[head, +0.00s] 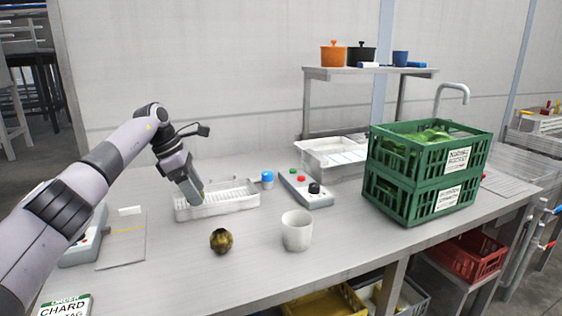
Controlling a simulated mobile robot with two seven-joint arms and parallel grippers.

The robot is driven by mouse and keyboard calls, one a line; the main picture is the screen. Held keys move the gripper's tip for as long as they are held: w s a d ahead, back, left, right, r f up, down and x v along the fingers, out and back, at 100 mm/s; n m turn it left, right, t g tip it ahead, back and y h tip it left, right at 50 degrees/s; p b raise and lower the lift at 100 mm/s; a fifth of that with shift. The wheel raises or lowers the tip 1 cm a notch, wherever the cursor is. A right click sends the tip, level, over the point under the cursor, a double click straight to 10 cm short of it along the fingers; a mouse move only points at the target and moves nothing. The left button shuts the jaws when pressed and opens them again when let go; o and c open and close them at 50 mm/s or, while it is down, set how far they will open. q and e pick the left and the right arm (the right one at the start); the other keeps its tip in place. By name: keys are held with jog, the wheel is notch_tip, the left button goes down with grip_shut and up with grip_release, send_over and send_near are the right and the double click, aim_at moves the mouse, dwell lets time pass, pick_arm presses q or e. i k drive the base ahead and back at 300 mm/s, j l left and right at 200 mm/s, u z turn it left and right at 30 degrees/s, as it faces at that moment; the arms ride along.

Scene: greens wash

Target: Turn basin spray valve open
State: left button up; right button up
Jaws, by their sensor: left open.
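A white shallow basin (240,205) with a slotted floor stands on the steel counter. A round blue knob on a pale base (267,177) stands just behind the basin's right end; it looks like the spray valve, but I cannot read its setting. My left gripper (196,199) points down at the left part of the basin, to the left of the blue knob and apart from it. It is open; its fingertips are small and partly hidden, and I see nothing held. My right gripper is not in view.
A white cup (297,231) and a dark mottled ball (220,240) stand in front. Stacked green crates (405,205) block the right side. The front counter is mostly clear.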

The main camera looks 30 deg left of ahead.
aim_at(267, 177)
jog(key=i, duration=0.95)
